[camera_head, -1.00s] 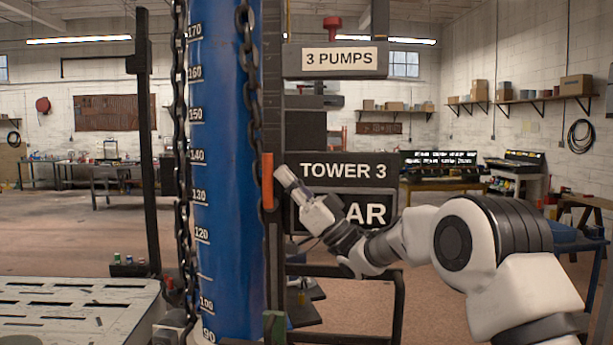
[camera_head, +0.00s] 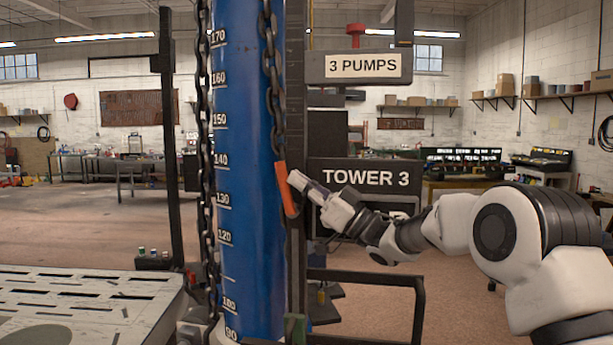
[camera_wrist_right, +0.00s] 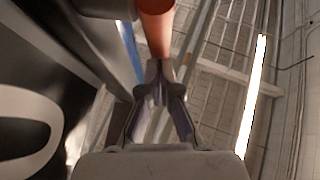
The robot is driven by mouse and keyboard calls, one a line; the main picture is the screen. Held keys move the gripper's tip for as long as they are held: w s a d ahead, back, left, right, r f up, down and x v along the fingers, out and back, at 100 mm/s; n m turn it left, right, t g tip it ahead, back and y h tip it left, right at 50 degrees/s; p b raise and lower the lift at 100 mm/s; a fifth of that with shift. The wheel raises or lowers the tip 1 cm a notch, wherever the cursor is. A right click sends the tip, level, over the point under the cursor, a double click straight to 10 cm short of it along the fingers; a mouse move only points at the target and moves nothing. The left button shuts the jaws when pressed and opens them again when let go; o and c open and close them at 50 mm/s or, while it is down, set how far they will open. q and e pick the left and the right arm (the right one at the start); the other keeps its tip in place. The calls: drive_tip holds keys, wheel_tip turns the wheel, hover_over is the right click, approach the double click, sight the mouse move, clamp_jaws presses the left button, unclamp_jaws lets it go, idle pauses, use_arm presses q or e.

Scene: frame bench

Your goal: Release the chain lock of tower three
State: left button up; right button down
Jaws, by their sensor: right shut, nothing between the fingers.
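The orange chain lock handle (camera_head: 286,188) is on the blue tower column (camera_head: 245,165), beside the sign reading TOWER 3 (camera_head: 372,178). It is tilted, its top leaning left. A dark chain (camera_head: 273,75) hangs down to it. My right gripper (camera_head: 296,180) is shut and empty, with its tips right at the handle's right side. In the right wrist view the closed fingertips (camera_wrist_right: 160,72) meet the lower end of the orange handle (camera_wrist_right: 155,30). They look in contact, though depth is hard to judge. My left gripper is out of view.
A second chain (camera_head: 204,130) hangs left of the column. A slotted metal platform (camera_head: 75,285) is at lower left. A 3 PUMPS sign (camera_head: 363,66) is above, and a dark rail frame (camera_head: 380,276) stands below my right arm. Open floor lies behind.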

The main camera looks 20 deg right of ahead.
sight(285, 178)
drive_tip(key=a+g+h+p, duration=0.1)
drive_tip(key=r+g+h+p, duration=0.1)
drive_tip(key=p, duration=0.1)
drive_tip(key=shift+w+a+r+n, duration=0.1)
drive_tip(key=shift+w+a+n, duration=0.2)
drive_tip(key=shift+w+a, duration=0.1)
drive_tip(key=shift+w+a+f+p, duration=0.2)
drive_tip(key=shift+a+f+p, duration=0.1)
drive_tip(key=shift+a+p, duration=0.25)
drive_tip(key=shift+w+a+f, duration=0.25)
drive_tip(key=shift+w+a, duration=0.05)
drive_tip(key=shift+a, duration=0.15)
drive_tip(key=shift+w+a+f, duration=0.2)
drive_tip(key=shift+w+a, duration=0.1)
drive_tip(key=shift+a, duration=0.15)
drive_tip(key=shift+w+a+f+p, duration=0.1)
drive_tip(key=shift+p, duration=0.2)
